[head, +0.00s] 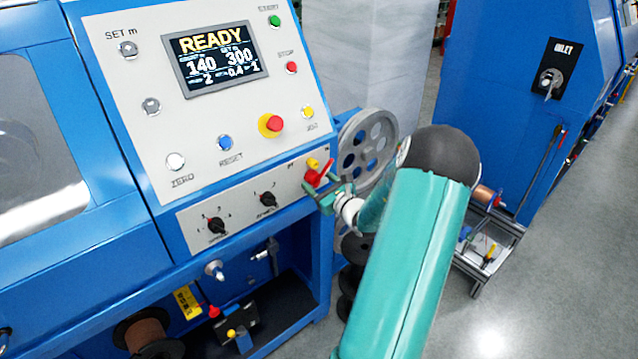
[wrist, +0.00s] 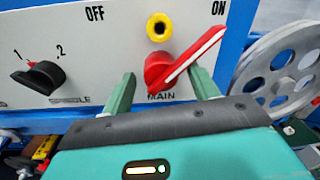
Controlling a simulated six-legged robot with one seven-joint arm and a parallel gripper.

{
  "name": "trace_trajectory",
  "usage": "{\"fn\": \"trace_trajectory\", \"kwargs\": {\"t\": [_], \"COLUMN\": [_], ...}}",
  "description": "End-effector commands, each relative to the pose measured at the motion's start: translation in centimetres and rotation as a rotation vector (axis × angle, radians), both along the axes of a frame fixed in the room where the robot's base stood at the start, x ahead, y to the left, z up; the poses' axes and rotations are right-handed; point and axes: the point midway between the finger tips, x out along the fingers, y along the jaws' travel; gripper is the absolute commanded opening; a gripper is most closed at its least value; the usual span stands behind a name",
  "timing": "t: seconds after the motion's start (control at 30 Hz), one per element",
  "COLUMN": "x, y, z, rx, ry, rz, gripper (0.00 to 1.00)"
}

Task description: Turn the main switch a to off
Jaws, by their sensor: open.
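The main switch (wrist: 160,72) is a red rotary knob with a long white-edged handle, under a yellow ring on the grey panel. Its handle points up and right toward the ON label; the OFF label is at upper left. In the head view the red switch (head: 314,176) shows at the panel's right end, partly hidden by my gripper. My gripper (wrist: 160,95) is open, its two green fingers on either side of the switch's lower part. The right finger is close to the handle; I cannot tell whether they touch. My gripper (head: 335,192) also shows in the head view.
A black spindle knob (wrist: 40,78) is left of the switch. A grey pulley wheel (wrist: 285,72) stands close on the right. Above are a red emergency button (head: 271,125) and a READY display (head: 213,58). Grey floor (head: 560,250) is open at right.

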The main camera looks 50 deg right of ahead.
Motion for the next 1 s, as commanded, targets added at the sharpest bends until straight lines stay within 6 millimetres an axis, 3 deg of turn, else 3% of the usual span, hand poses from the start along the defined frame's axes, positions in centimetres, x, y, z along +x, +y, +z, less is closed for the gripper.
{"fn": "trace_trajectory", "kwargs": {"t": [0.17,0.2,0.5,1.0], "x": [-0.04,-0.04,-0.06,0.03], "y": [-0.03,-0.03,0.00,0.08], "z": [-0.02,-0.02,-0.02,0.01], "rx": [0.000,0.000,0.000,-0.119], "ry": [0.001,0.001,0.000,0.027], "rz": [-0.001,-0.001,0.000,0.002], "gripper": [0.59,0.56,0.00,0.00]}}
